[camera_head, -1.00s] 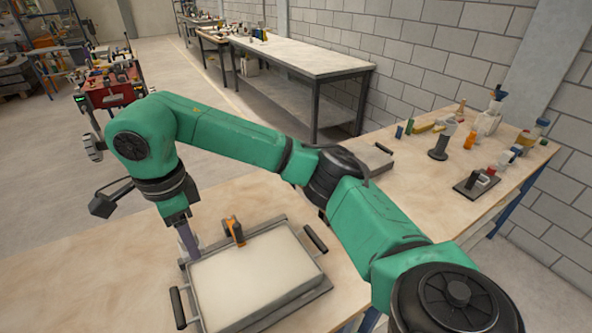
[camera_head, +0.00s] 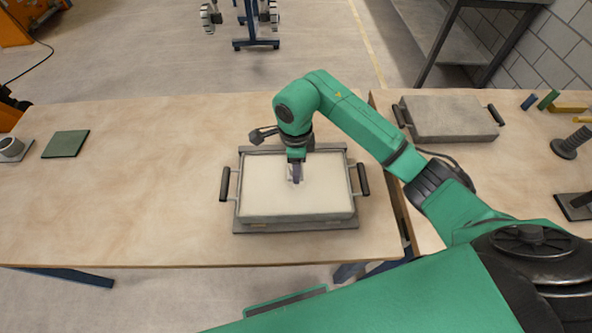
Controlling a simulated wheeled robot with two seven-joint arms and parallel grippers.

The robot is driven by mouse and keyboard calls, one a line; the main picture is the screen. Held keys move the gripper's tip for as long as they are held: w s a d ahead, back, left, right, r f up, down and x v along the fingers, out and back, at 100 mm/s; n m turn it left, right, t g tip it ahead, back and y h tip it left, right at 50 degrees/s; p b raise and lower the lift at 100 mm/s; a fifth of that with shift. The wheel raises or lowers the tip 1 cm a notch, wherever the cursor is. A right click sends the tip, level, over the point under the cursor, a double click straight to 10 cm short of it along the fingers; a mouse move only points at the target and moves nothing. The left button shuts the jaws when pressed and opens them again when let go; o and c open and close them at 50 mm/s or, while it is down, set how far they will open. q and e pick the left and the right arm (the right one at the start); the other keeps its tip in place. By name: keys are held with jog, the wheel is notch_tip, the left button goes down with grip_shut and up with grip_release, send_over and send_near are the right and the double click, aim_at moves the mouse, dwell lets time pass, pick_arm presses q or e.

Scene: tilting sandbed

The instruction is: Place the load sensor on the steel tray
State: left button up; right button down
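My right gripper (camera_head: 295,175) points down over the middle of a pale, sand-filled box (camera_head: 243,221) with a dark handle on each side. A dull purple-grey piece shows at its fingertips. I cannot tell whether this is a finger or something held. I cannot pick out the load sensor with certainty. At the far left a small grey cylinder (camera_head: 11,147) sits on a flat grey plate (camera_head: 22,158), partly cut off by the picture edge. I cannot tell whether that plate is the steel tray. My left gripper is out of view.
A dark green square plate (camera_head: 65,144) lies on the left table. A grey lidded box (camera_head: 450,118) with dark handles stands on the right table, near a dark ridged post (camera_head: 570,143). A gap separates the tables. The wood left of the sand box is clear.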

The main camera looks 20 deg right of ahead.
jog(key=f, duration=0.2)
jog(key=shift+a+f, duration=0.2)
jog(key=shift+f, duration=0.2)
jog(key=shift+d+f, duration=0.1)
jog(key=shift+f, duration=0.3)
jog(key=shift+c, duration=1.4)
grip_release()
jog(key=shift+r, duration=0.15)
jog(key=shift+r, duration=0.1)
